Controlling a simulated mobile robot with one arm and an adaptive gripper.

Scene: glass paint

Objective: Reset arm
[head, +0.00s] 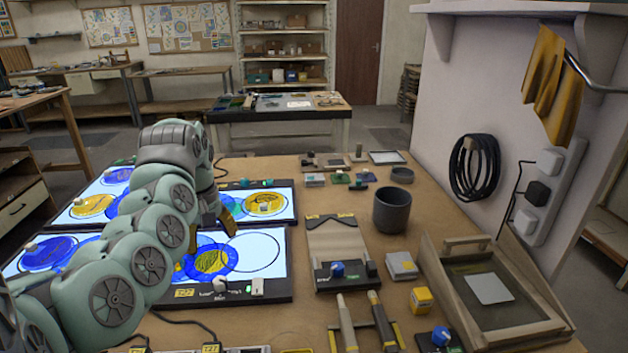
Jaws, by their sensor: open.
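My arm reaches in from the lower left and arches over the lit panels on the table. My gripper (226,222) points down above the panels and is mostly hidden behind my arm's links. One yellow-tipped finger shows, and nothing is seen held in it. The near light panel (262,283) and the far light panel (284,188) show blue and yellow circles. My arm covers parts of the panels on the left.
Right of the panels stand a clipboard-like stand (337,238), a dark grey cup (391,213), a yellow block (420,300) and a framed tray (452,243). Two handled tools (347,325) lie at the front. A wall with a coiled cable (475,168) bounds the right side.

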